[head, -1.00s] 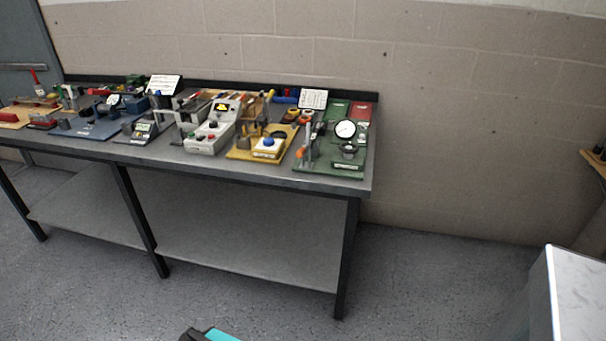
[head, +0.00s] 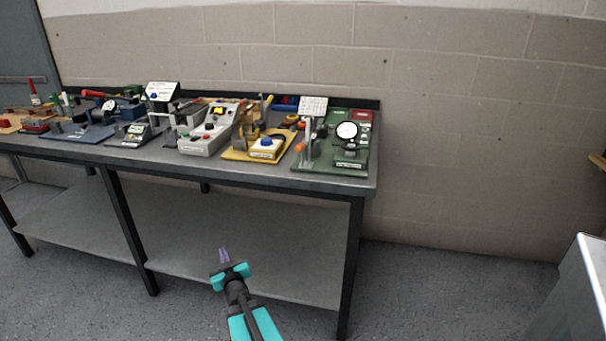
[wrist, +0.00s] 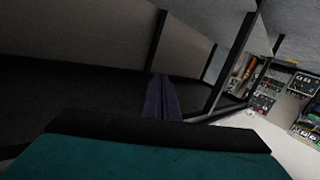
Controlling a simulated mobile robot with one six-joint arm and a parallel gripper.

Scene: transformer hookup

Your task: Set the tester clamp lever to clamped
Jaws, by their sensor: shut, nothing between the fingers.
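My gripper (head: 224,254) is shut and empty, low in front of the bench, below the tabletop and well away from the devices. Its purple fingers also show together in the wrist view (wrist: 162,97). A grey tester-like box (head: 208,139) with a yellow display stands on the bench. To its right, a yellow-based device (head: 262,146) has a blue button. At the right end, a green board (head: 330,163) carries a round dial and an orange-handled upright part (head: 299,147). Which part is the tester clamp lever, and its position, I cannot tell at this size.
The bench's tabletop edge (head: 330,188) and front leg (head: 348,270) stand near my gripper. The lower shelf (head: 190,235) looks empty. A blue-based device (head: 80,132) and others crowd the left. A white-topped unit (head: 590,285) stands at the right, with open floor between.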

